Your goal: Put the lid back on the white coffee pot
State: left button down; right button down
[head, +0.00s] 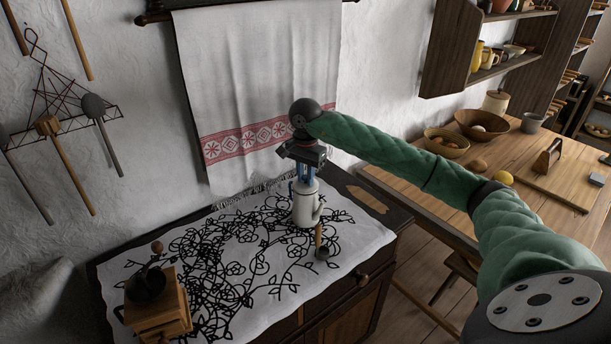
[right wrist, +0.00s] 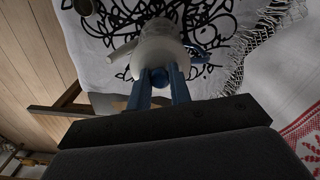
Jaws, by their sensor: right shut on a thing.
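The white coffee pot (head: 306,208) stands upright on the patterned cloth near the right end of the chest, its spout toward the right. My right gripper (head: 304,177) is directly above it, pointing down, with its blue fingers at the top of the pot. In the right wrist view the fingers are shut on a small blue knob of the lid (right wrist: 160,76), and the pot (right wrist: 158,45) shows right behind it. Whether the lid touches the pot's rim or is just above it, I cannot tell. My left gripper is not in view.
A wooden coffee grinder (head: 158,305) stands at the cloth's front left. A dark-ended spoon (head: 321,250) lies close to the pot. The white cloth (head: 345,238) with black flowers covers the chest top. A wooden table (head: 465,185) with bowls stands at the right.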

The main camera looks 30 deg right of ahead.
jog(key=shift+f+b, duration=0.2)
jog(key=shift+b, duration=1.05)
dwell(1.6)
dwell(0.3)
jog(key=c, duration=0.7)
grip_release()
jog(key=shift+r, duration=0.2)
jog(key=shift+r+p, duration=0.75)
jog(key=shift+r, duration=2.6)
jog(key=shift+c, duration=0.5)
